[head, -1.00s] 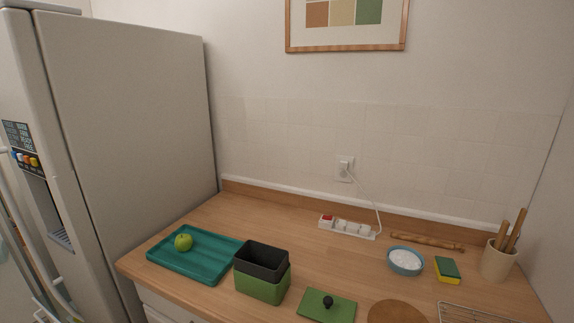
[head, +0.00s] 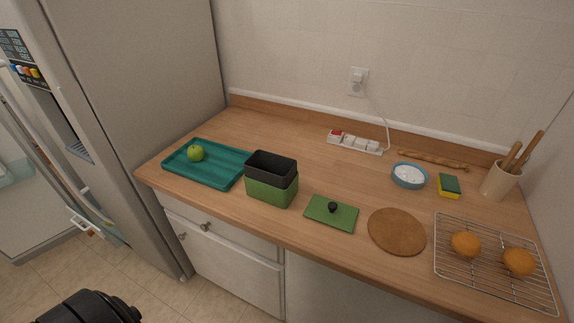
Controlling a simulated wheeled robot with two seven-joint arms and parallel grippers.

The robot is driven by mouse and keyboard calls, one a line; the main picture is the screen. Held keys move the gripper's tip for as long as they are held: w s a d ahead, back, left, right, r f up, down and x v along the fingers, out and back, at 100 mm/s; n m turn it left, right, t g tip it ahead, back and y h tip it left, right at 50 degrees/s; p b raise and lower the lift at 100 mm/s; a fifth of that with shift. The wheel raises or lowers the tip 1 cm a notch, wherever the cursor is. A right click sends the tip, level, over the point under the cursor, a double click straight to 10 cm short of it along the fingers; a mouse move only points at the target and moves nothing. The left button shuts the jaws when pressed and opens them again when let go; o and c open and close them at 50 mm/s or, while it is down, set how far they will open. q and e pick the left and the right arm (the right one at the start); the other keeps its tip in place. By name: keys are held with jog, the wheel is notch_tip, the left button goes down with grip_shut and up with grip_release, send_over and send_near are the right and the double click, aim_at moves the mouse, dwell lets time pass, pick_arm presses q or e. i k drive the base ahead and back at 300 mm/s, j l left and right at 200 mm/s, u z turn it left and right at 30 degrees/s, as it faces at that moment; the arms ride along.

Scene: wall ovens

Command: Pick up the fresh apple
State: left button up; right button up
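A green apple (head: 196,153) sits on the left part of a teal tray (head: 224,178). The tray lies at the left end of the wooden counter, near the fridge. The apple's top and near side are in plain view, and nothing covers it. Neither of my grippers can be seen in the head view.
Right of the tray stands a green and black box (head: 271,190), with a green lid (head: 325,219) beside it. A round board (head: 396,232), a wire rack (head: 450,272) with two muffins, and a blue bowl (head: 409,182) lie farther right. The fridge (head: 140,90) borders the left.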

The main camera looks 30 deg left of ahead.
aim_at(195, 152)
jog(key=u, duration=1.6)
jog(key=i+j, duration=0.1)
jog(key=j, duration=0.35)
jog(key=i+j, duration=0.1)
jog(key=j, duration=0.35)
